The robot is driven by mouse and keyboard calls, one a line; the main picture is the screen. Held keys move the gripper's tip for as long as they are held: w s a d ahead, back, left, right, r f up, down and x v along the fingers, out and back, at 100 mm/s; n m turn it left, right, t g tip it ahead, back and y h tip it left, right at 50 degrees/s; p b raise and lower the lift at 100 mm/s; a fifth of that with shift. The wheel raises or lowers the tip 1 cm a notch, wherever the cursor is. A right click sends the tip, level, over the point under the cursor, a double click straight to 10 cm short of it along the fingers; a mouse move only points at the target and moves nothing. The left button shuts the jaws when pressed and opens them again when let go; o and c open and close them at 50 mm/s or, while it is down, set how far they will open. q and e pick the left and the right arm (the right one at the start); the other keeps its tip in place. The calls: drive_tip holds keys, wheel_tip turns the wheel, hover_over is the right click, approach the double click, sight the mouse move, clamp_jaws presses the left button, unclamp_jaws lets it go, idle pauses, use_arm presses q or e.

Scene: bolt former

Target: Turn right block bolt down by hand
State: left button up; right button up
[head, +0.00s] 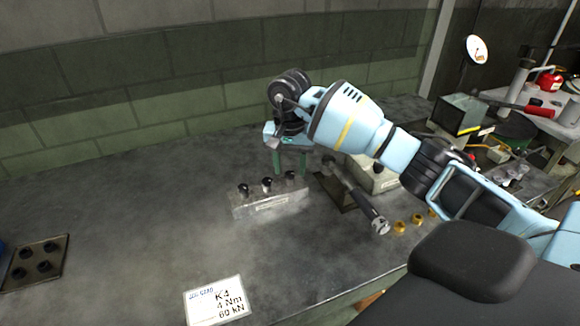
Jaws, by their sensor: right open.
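A grey metal block (262,205) sits on the bench in the middle of the head view. Three dark-headed bolts stand upright in a row on its top: a left one (243,190), a middle one (266,185) and a right one (290,179). My right gripper (289,170) points down over the right end of the block. Its teal fingers are apart, with the right bolt's head just below and between them in the picture. I cannot tell whether a finger touches the bolt. My left gripper is not in view.
A dark wrench-like tool (360,200) and several brass pieces (399,227) lie right of the block. A pale block (373,178) is partly behind my arm. A printed card (216,301) lies at the front; a dark holed plate (37,260) lies left.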

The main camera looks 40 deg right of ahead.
drive_tip(key=shift+f, duration=0.4)
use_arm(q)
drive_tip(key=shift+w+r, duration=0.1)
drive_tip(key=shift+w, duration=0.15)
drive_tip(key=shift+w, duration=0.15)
use_arm(e)
drive_tip(key=shift+c, duration=0.3)
clamp_jaws()
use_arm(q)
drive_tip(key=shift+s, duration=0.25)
use_arm(e)
drive_tip(key=shift+m, duration=0.3)
